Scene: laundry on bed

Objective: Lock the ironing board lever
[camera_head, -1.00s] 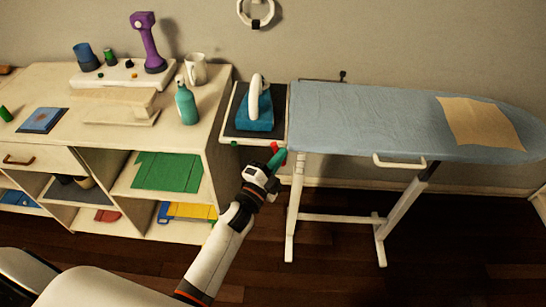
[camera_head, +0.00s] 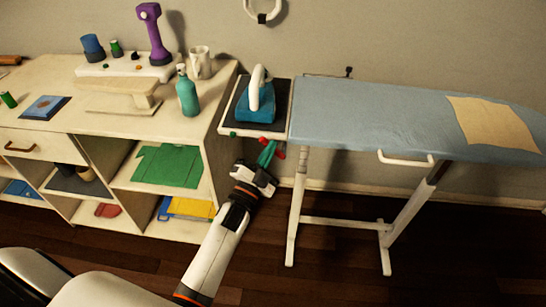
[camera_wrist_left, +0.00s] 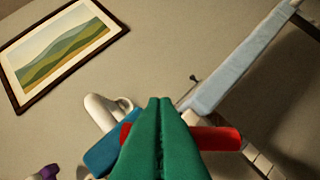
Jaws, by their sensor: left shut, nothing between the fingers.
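The ironing board (camera_head: 375,115) has a blue-grey cover and stands at the right. A red lever (camera_head: 281,152) sits under its left end, by the iron rest. My left gripper (camera_head: 267,152), with green fingers, is shut and empty just left of the lever. In the left wrist view the shut fingers (camera_wrist_left: 160,135) stand in front of the red lever (camera_wrist_left: 218,138), which shows on both sides of them; its middle is hidden. I cannot tell whether they touch. My right gripper is not in view.
A blue iron (camera_head: 256,105) stands on the iron rest (camera_head: 228,122), close above the gripper. A shelf unit (camera_head: 215,135) with a teal bottle (camera_head: 187,95) is at the left. A white bar handle (camera_head: 405,160) hangs under the board. The floor below is clear.

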